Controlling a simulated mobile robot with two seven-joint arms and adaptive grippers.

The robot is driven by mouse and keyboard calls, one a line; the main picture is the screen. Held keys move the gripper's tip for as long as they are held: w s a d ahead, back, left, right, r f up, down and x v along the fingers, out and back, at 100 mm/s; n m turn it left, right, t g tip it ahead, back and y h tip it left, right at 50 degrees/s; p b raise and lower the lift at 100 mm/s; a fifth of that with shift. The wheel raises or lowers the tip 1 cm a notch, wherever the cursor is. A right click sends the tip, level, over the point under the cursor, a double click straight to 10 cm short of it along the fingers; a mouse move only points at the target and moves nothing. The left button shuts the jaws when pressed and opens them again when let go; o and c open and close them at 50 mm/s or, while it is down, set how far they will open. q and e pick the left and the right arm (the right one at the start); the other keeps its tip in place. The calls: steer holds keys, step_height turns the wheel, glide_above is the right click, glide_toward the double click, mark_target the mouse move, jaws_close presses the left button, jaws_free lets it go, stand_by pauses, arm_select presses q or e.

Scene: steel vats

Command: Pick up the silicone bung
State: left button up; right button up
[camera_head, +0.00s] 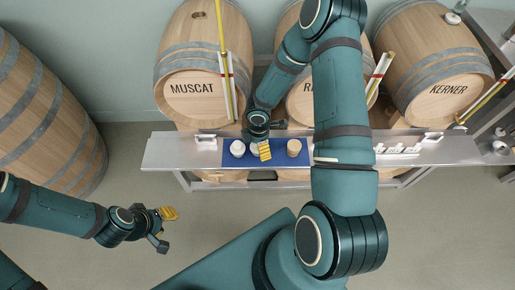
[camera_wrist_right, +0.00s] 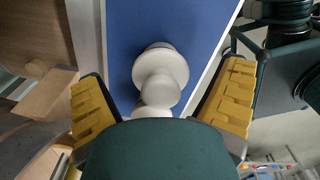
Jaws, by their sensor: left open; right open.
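A white stopper (camera_head: 237,148), which looks like the silicone bung, stands on a blue mat (camera_head: 272,160) on the steel shelf. A second pale piece beside it (camera_head: 255,149) is partly hidden by my right gripper (camera_head: 262,150). A tan wooden bung (camera_head: 294,147) stands to the right on the mat. In the right wrist view, a white stepped piece (camera_wrist_right: 160,75) lies between the open yellow-padded fingers of my right gripper (camera_wrist_right: 163,85), with no clear contact; its lower end is hidden. My left gripper (camera_head: 165,228) is open and empty, left of the shelf and over the floor.
The steel shelf (camera_head: 170,152) crosses in front of barrels labelled MUSCAT (camera_head: 192,100) and KERNER (camera_head: 445,98), with a third partly hidden. White holders (camera_head: 403,149) sit on its right part. Another barrel (camera_head: 45,120) stands at left. The floor in front is clear.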

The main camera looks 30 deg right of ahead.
steer(key=c, duration=1.3)
